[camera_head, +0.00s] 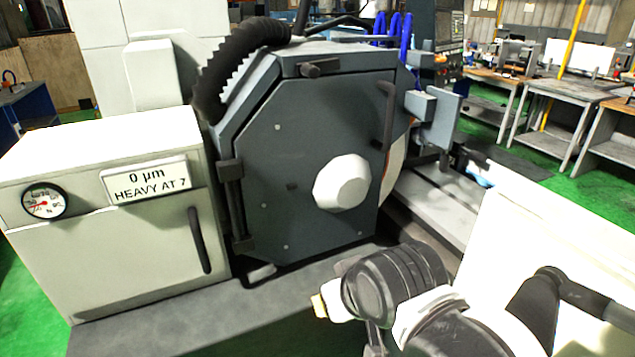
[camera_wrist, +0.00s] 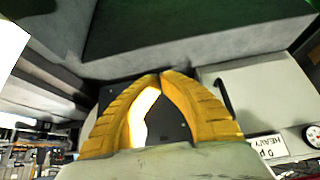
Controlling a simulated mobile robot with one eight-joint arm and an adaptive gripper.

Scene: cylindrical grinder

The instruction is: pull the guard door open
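The guard door (camera_head: 290,215) is a dark grey octagonal panel with a pale round hub in its middle. It sits against the grinder's wheel housing, with hinges (camera_head: 232,200) on its left side. Its dark bar handle (camera_head: 387,115) stands near the upper right edge. In the wrist view, the yellow fingers of my gripper (camera_wrist: 161,76) come together at the tips with nothing seen between them. Part of the dark door (camera_wrist: 172,122) shows behind the fingers. In the head view, my wrist is in front of the machine, low and apart from the handle; the fingers are mostly hidden there.
A white cabinet (camera_head: 130,245) with a gauge, a label and its own dark handle (camera_head: 200,240) stands left of the door. A grey ledge (camera_head: 230,315) runs below. A white panel (camera_head: 545,245) is at right. A grey bracket (camera_head: 440,115) sits right of the door handle.

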